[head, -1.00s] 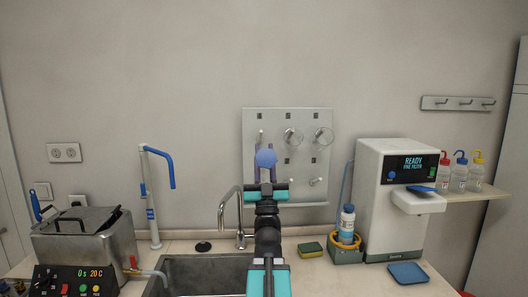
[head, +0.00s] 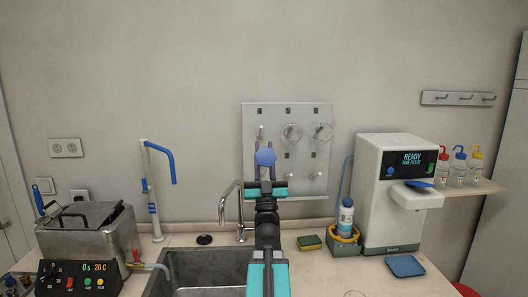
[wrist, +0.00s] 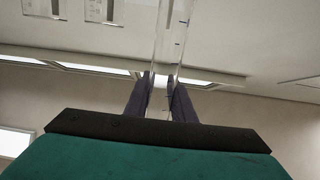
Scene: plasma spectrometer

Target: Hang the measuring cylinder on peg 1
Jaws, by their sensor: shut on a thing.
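The measuring cylinder shows its blue hexagonal base (head: 265,157) toward me in the head view. Its clear tube with blue marks (wrist: 180,45) shows in the wrist view, between the dark fingers. My gripper (wrist: 161,82) is shut on the cylinder. In the head view my gripper (head: 264,147) is in front of the left part of the grey pegboard (head: 304,112). Several pegs stick out of the board, one at upper left (head: 261,131) just above my gripper. Peg numbers are not readable. The cylinder's far end and its distance from the board are hidden.
Round glass pieces hang at the board's upper middle (head: 291,133) and upper right (head: 322,132). A lower-right peg (head: 318,176) looks bare. Below are a faucet (head: 238,205) and sink (head: 205,270). A white dispenser (head: 385,215) stands at right, a water bath (head: 85,235) at left.

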